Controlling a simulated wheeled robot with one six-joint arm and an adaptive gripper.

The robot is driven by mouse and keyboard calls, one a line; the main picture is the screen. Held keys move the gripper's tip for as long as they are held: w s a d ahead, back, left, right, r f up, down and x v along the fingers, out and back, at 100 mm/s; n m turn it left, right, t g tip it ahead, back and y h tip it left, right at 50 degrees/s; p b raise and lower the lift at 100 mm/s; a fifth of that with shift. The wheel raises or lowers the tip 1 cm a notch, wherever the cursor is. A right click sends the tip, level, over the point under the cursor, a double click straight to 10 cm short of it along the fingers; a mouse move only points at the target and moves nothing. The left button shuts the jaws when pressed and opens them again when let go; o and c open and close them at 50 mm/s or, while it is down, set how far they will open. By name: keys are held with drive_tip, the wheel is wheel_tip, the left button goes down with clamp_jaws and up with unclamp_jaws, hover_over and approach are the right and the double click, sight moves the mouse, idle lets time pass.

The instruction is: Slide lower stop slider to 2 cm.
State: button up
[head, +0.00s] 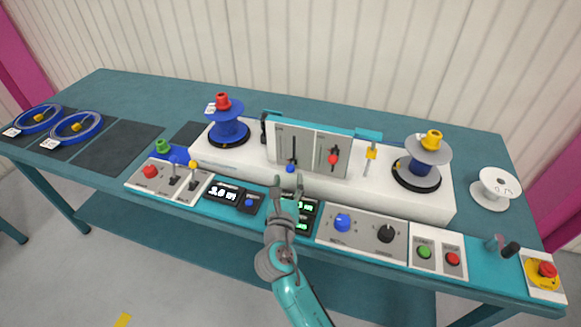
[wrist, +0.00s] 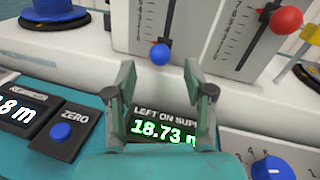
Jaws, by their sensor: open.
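An upright grey panel (head: 314,151) on the white housing carries two vertical sliders with scale marks. The left slider has a blue knob (head: 290,169) at the bottom of its slot; it also shows in the wrist view (wrist: 160,54). The right slider has a red knob (head: 333,159) set higher, also in the wrist view (wrist: 286,20). I cannot read which is the lower stop, nor the scale numbers. My gripper (head: 287,184) is open and empty in front of the panel, just below the blue knob. In the wrist view its fingers (wrist: 166,85) stand apart, with the blue knob beyond and between them.
Below the fingers is a display reading 18.73 m (wrist: 163,130). A ZERO button (wrist: 61,132) is left of it, and a blue dial (head: 342,222) right. Reels stand on the housing at left (head: 228,128) and right (head: 417,170). An empty white reel (head: 495,189) stands far right.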

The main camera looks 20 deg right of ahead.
sight(290, 171)
drive_tip(key=x, duration=0.5)
drive_tip(key=shift+w+d, duration=0.15)
drive_tip(key=shift+w, duration=0.2)
clamp_jaws()
